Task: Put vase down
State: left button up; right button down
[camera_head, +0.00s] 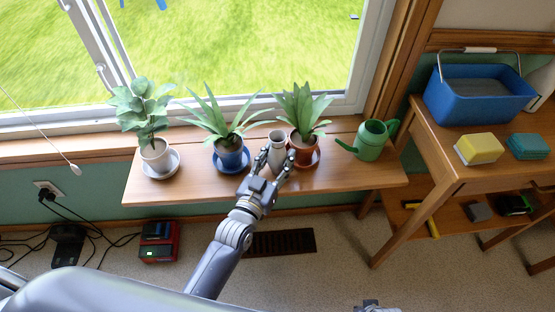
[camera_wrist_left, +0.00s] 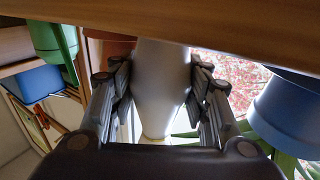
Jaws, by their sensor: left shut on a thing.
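The pale grey-white vase (camera_head: 277,146) is upright at the wooden window shelf (camera_head: 340,178), between the blue-potted plant (camera_head: 231,155) and the red-brown-potted plant (camera_head: 303,146). My left gripper (camera_head: 277,163) is shut on the vase, one finger on each side. In the left wrist view, which looks upside down, the vase (camera_wrist_left: 160,85) sits between the finger pads, with its base end close to the shelf (camera_wrist_left: 200,20). I cannot tell if the base touches the shelf. A small grey part at the bottom edge of the head view may be my right gripper (camera_head: 368,305); its fingers are unclear.
A white-potted plant (camera_head: 155,155) stands at the shelf's left and a green watering can (camera_head: 371,140) at its right. A side table (camera_head: 440,140) holds a blue bin (camera_head: 478,97) and sponges. Shelf space in front of the pots is narrow but clear.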

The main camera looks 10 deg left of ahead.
pick_arm(q)
jog(key=shift+f, duration=0.15)
jog(key=o, duration=1.2)
jog(key=shift+c, duration=0.2)
